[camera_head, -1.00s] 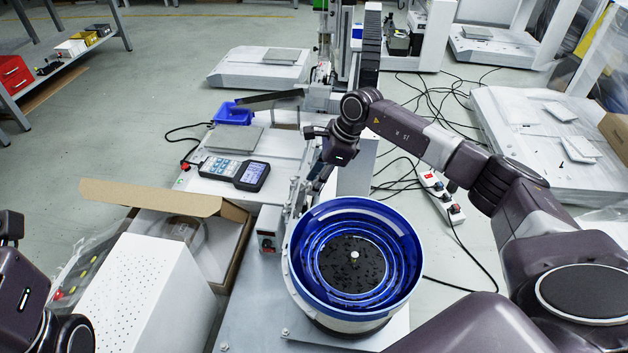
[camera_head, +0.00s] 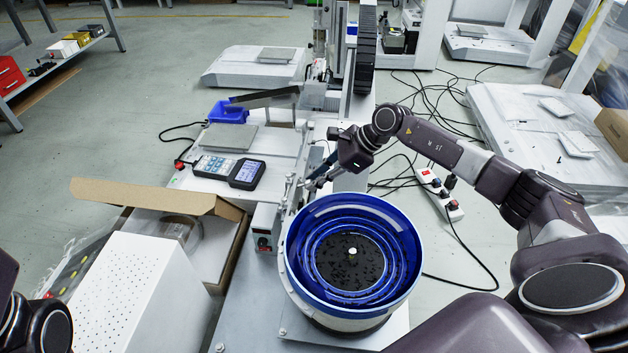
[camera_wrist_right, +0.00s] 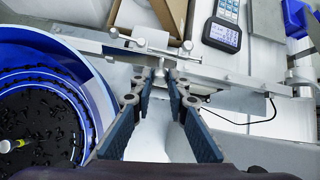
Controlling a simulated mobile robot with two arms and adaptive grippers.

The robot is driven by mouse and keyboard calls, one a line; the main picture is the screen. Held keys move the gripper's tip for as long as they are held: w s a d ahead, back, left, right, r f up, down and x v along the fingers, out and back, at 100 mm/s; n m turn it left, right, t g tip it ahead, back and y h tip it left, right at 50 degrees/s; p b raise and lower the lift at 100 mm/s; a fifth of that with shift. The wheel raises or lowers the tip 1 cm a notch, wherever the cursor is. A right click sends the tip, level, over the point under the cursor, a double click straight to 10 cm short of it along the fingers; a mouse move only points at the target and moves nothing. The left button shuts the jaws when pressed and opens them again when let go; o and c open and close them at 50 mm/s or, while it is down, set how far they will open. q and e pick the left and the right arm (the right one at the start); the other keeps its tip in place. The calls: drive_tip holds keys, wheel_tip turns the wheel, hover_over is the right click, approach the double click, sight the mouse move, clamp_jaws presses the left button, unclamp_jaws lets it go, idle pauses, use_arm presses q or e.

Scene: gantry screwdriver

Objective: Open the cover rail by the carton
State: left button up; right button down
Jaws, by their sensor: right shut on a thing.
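The cover rail (camera_wrist_right: 235,78) is a pale metal bar with small knobs, running across the right wrist view beside the blue bowl. In the head view the carton (camera_head: 150,195) is an open brown box left of the bowl; its edge also shows at the top of the right wrist view (camera_wrist_right: 172,20). My right gripper (camera_head: 309,184) reaches down at the rail between carton and bowl. In the wrist view its fingers (camera_wrist_right: 163,76) are closed in on a small part of the rail, mostly hidden between the tips. My left gripper is out of view; only left arm parts show.
The blue feeder bowl (camera_head: 352,262) stands close in front of my right gripper. A handheld controller (camera_head: 230,171) lies on the machine bed behind the carton. A white perforated box (camera_head: 135,300) stands left. Cables and a power strip (camera_head: 440,193) lie on the floor at right.

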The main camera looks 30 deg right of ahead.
drive_tip(key=shift+a, duration=0.1)
drive_tip(key=c, duration=1.9)
unclamp_jaws()
drive_tip(key=shift+r, duration=0.1)
drive_tip(key=v, duration=1.2)
